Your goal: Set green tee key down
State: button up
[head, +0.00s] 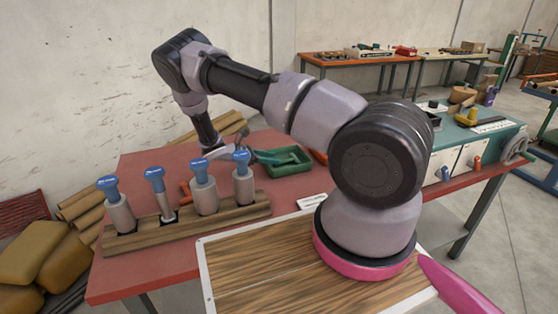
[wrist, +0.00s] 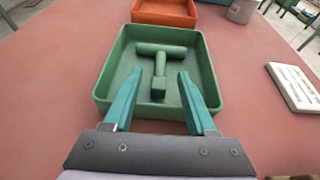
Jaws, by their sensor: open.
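The green tee key (wrist: 161,65) lies in the green tray (wrist: 206,67) in the wrist view, its crossbar toward the far wall and its stem toward me. My gripper (wrist: 158,78) is open, with its two teal fingers apart over the tray's near part, one on each side of the stem's near end. I see no contact between the fingers and the key. In the head view the green tray (head: 293,168) sits on the red table behind my arm, and my gripper (head: 248,156) is at its left side. The key cannot be made out clearly there.
A wooden rack (head: 190,226) with several blue-topped tools stands left of the tray. An orange tray (wrist: 165,12) lies just beyond the green tray. A white card (wrist: 295,86) lies to the right. Bare red tabletop (wrist: 50,70) lies left of the tray.

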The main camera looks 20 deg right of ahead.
jog(key=v, duration=0.8)
jog(key=s+d+r+m+y, duration=0.1)
jog(key=s+r+m+y, duration=0.3)
jog(key=r, duration=0.6)
jog(key=s+d+r+m+y, duration=0.1)
jog(key=s+r+m+y, duration=0.3)
jog(key=r, duration=0.7)
jog(key=s+d+r+m+y, duration=0.1)
jog(key=s+r+m+y, duration=0.3)
jog(key=r, duration=0.6)
jog(key=s+r+m+t+y, duration=0.1)
jog(key=s+r+m+t, duration=0.2)
jog(key=s+r+m, duration=0.2)
jog(key=s+a+r+m+t+y, duration=0.1)
jog(key=s+r+m+t, duration=0.3)
jog(key=s+r, duration=0.5)
jog(key=s+m+y, duration=0.1)
jog(key=s, duration=0.3)
jog(key=shift+s+a+y, duration=0.25)
jog(key=shift+a+y, duration=0.05)
